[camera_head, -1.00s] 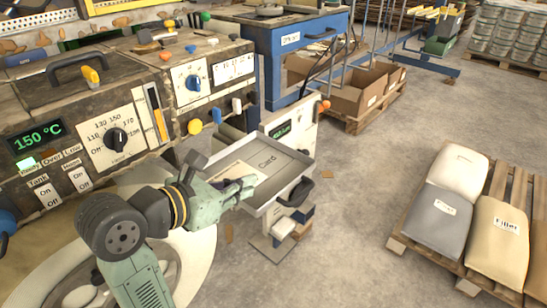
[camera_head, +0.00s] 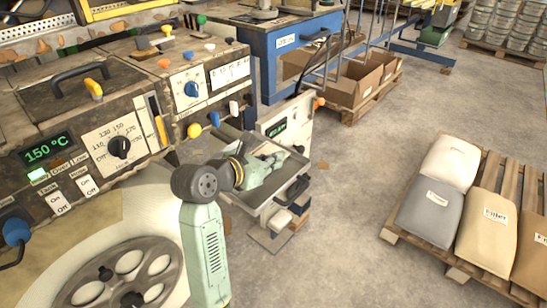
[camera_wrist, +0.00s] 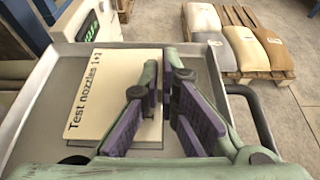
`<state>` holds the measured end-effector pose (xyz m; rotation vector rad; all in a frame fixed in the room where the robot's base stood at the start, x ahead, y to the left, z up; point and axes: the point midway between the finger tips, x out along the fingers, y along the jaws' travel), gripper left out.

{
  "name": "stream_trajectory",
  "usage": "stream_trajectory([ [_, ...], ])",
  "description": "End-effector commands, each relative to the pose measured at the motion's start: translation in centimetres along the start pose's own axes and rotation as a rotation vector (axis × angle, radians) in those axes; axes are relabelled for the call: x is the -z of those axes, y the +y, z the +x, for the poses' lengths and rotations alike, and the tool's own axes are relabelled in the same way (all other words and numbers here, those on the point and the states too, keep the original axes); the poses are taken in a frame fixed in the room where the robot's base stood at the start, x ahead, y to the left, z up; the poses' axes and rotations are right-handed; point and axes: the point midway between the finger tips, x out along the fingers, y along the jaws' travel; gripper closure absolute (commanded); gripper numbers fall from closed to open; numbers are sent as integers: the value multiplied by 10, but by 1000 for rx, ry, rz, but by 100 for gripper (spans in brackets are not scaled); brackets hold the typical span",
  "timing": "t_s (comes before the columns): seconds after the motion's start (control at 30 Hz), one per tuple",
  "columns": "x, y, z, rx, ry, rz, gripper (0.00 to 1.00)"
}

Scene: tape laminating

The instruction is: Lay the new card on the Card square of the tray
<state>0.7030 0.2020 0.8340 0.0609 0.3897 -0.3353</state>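The new card (camera_wrist: 88,95), a cream sheet reading "Test nozzles 1+2", lies flat, or very nearly flat, over the tray (camera_wrist: 28,120) in the wrist view. The "Card" marking of the tray is not visible now; the card and my gripper cover that area. My gripper (camera_wrist: 168,78) is over the card's right edge, its two purple-padded fingers apart with a narrow gap. The left finger overlaps the card in the picture; the right finger is beside it. In the head view my gripper (camera_head: 272,160) is low over the tray (camera_head: 245,194) and hides most of the card.
The tray's raised rim and a dark handle (camera_head: 292,192) are at its right front. A white unit with a green display (camera_head: 277,130) stands behind it. The control machine (camera_head: 120,145) is close on the left. Filler bags (camera_head: 490,232) lie on a pallet at the right, with open floor between.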

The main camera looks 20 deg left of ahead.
Motion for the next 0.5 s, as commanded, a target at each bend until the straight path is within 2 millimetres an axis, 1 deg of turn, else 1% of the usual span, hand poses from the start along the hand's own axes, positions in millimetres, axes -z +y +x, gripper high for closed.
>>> stream_trajectory([
  [0.1,4,0,2,0,0,1,100],
  [0.3,5,0,2,0,0,2,100],
  [0.5,10,0,4,0,0,2,100],
])
